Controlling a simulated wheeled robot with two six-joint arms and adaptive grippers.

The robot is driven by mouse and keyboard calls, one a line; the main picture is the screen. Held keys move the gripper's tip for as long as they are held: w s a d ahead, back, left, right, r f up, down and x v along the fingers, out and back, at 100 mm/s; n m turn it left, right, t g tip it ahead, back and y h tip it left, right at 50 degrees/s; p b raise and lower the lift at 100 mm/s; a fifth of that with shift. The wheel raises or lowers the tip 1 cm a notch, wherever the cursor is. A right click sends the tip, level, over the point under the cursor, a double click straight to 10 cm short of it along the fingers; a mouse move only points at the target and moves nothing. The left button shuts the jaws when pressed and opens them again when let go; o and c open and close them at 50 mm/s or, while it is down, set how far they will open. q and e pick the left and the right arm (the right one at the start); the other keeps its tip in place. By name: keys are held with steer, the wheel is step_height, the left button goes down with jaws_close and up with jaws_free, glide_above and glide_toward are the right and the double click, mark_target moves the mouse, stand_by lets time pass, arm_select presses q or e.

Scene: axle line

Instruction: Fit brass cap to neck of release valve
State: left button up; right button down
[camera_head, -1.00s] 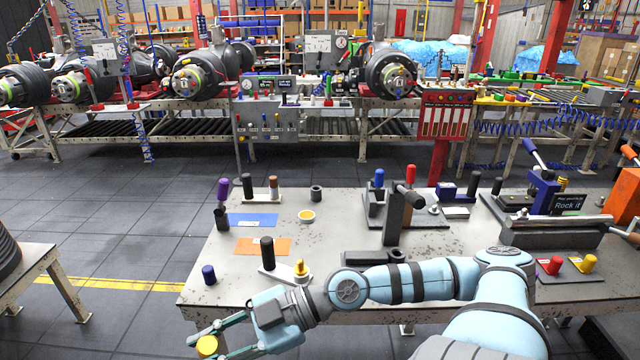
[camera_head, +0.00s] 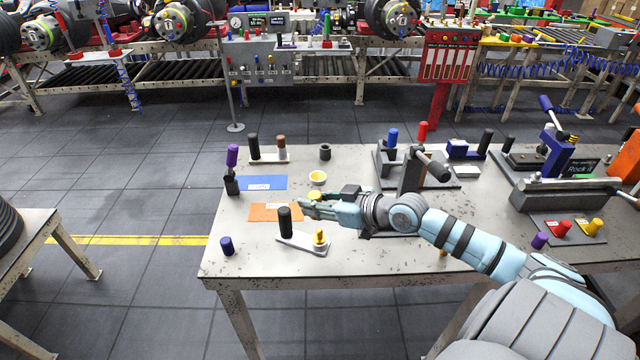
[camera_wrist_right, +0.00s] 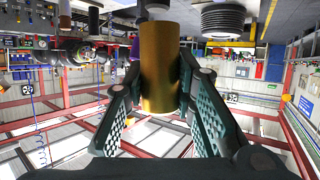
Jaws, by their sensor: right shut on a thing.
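My right gripper (camera_head: 318,201) is shut on the brass cap, a plain gold-coloured cylinder (camera_wrist_right: 161,70) that fills the space between the fingers in the right wrist view. In the head view only a small yellow end of the cap (camera_head: 314,195) shows at the fingertips, over the table near the orange mat. What looks like the release valve (camera_head: 303,241) is a pale plate with a black post (camera_head: 285,220) and a yellow fitting (camera_head: 320,238). It sits at the table's front left, just below the gripper in the picture. My left gripper is out of view.
A grey fixture with a lever (camera_head: 412,168) stands to the right of the gripper.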

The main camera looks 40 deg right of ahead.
steer(key=shift+w+d+f+m+h, duration=0.2)
steer(key=shift+w+d+m+h, duration=0.15)
steer(key=shift+d, duration=0.25)
steer(key=shift+w+d+f+m+h, duration=0.15)
steer(key=shift+w+d+m+h, duration=0.1)
steer(key=shift+w+d+m, duration=0.25)
steer(key=shift+s+f, duration=0.1)
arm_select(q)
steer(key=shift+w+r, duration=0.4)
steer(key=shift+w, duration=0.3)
arm_select(e)
steer(key=shift+s, duration=0.1)
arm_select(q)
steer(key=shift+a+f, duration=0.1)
arm_select(e)
steer(key=shift+s, duration=0.1)
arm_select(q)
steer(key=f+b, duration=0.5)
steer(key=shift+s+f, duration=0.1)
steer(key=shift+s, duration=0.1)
arm_select(e)
glide_above(319, 230)
step_height(319, 230, down, 6)
steer(key=shift+r, duration=0.25)
arm_select(q)
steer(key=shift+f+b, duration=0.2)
steer(key=shift+b, duration=0.25)
arm_select(e)
steer(key=shift+f, duration=0.15)
